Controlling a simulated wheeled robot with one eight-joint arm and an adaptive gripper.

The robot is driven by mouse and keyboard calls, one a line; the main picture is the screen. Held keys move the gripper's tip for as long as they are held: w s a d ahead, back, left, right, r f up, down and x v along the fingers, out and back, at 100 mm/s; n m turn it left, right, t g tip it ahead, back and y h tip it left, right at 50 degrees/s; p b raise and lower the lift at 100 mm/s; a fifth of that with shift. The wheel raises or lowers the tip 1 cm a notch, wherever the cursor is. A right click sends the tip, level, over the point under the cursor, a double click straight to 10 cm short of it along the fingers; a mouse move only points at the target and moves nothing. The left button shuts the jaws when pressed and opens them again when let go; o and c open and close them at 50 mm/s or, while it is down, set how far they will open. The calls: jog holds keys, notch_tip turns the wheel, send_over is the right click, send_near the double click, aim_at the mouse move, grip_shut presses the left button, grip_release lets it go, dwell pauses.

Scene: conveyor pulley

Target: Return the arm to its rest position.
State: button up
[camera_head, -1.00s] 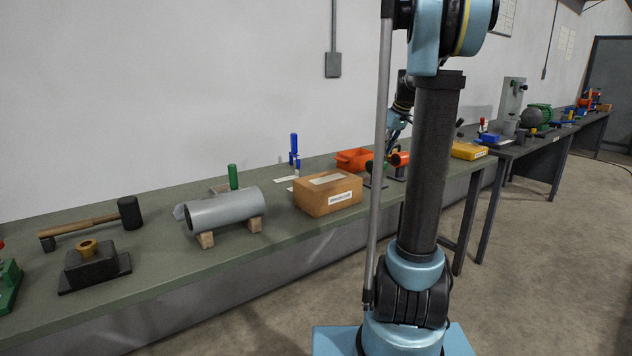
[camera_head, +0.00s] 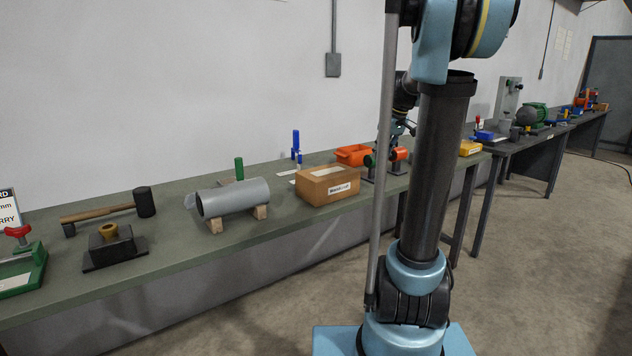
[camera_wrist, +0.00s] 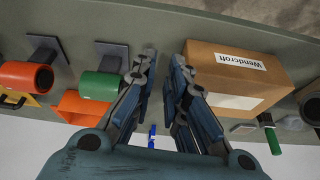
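My arm stands upright in front of the workbench (camera_head: 150,285). My gripper (camera_wrist: 165,56) shows in the wrist view with a clear gap between its two fingers and nothing between them. It is over the bench, between a green cylinder (camera_wrist: 98,86) on a dark stand and a cardboard box (camera_wrist: 225,72) labelled Wendcroft. In the head view my gripper (camera_head: 404,128) is small and partly hidden behind my own arm, near the orange cylinder (camera_head: 398,154).
An orange bin (camera_head: 352,157) and a grey pipe on wooden blocks (camera_head: 235,196) lie close by. A mallet (camera_head: 145,202), a black block with a brass piece (camera_head: 112,246) and a green clamp (camera_head: 22,272) are at left. More benches run right. Floor at right is clear.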

jog(key=s+a+f+m, duration=0.1)
jog(key=s+f+m, duration=0.1)
jog(key=s+f, duration=0.4)
jog(key=s+a+f+m+h, duration=0.1)
jog(key=s+f, duration=0.6)
jog(key=s, duration=0.9)
jog(key=s+a+f+m+g+h, duration=0.1)
jog(key=s+f+m, duration=0.2)
jog(key=s, duration=0.9)
notch_tip(320, 180, down, 4)
jog(key=shift+a+r, duration=0.25)
jog(key=shift+a, duration=0.1)
